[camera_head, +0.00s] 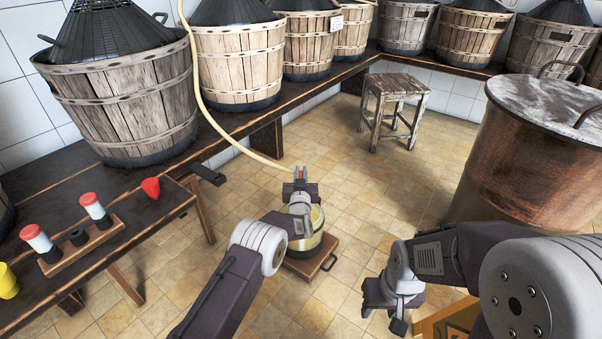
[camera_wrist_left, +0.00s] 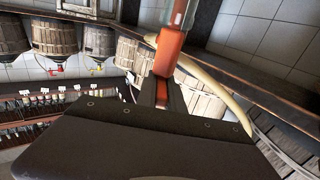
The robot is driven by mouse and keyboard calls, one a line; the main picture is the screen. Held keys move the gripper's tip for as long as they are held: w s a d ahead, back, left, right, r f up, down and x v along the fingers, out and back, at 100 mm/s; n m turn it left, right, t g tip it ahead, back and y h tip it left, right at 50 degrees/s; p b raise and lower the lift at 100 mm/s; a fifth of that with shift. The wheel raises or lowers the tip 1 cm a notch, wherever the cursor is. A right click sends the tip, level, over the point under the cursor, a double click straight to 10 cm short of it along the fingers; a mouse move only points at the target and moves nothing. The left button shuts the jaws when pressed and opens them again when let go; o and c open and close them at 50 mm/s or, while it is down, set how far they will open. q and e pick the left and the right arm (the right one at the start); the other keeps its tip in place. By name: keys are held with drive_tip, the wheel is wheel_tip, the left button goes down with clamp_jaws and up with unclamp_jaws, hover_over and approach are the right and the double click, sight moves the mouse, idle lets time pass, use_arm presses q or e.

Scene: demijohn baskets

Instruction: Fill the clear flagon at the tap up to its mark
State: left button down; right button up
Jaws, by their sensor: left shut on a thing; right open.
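The clear flagon (camera_head: 316,240) stands on a low wooden stand on the floor, mostly hidden behind my left wrist. It looks yellowish; its mark and liquid level cannot be made out. My left gripper (camera_head: 300,174) is above the flagon, shut on a red-orange piece. In the left wrist view this red-orange piece (camera_wrist_left: 168,55) is upright between the fingers, with a clear section above it. A pale hose (camera_head: 215,122) comes down from the baskets and ends close to this gripper; whether they touch is unclear. My right gripper (camera_head: 384,312) is open and empty, low over the floor. I cannot identify the tap.
Demijohn baskets (camera_head: 130,105) line the dark benches. At left, a rack (camera_head: 88,245) holds red-topped tubes, beside a red cone (camera_head: 151,187) and a yellow cup (camera_head: 8,281). A stool (camera_head: 397,88) and a large copper vat (camera_head: 520,160) stand right. The middle floor is clear.

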use_arm(q)
drive_tip(key=m+h, duration=0.2)
drive_tip(key=h, duration=0.1)
drive_tip(key=shift+a+p, duration=0.2)
drive_tip(key=shift+p, duration=0.2)
drive_tip(key=m+g+h, duration=0.1)
drive_tip(key=m+h, duration=0.1)
drive_tip(key=h, duration=0.1)
drive_tip(key=shift+a+f+h, duration=0.1)
drive_tip(key=shift+h, duration=0.2)
drive_tip(key=m+g+h+b, duration=0.2)
drive_tip(key=m+h, duration=0.1)
drive_tip(key=shift+w+f+h, duration=0.1)
drive_tip(key=shift+h, duration=0.2)
drive_tip(key=shift+m+g+h+b, duration=0.8)
drive_tip(key=shift+g+h+b, duration=0.15)
drive_tip(key=shift+g+h, duration=0.05)
drive_tip(key=shift+r, duration=0.2)
drive_tip(key=c, duration=1.4)
unclamp_jaws()
drive_tip(key=shift+c, duration=0.2)
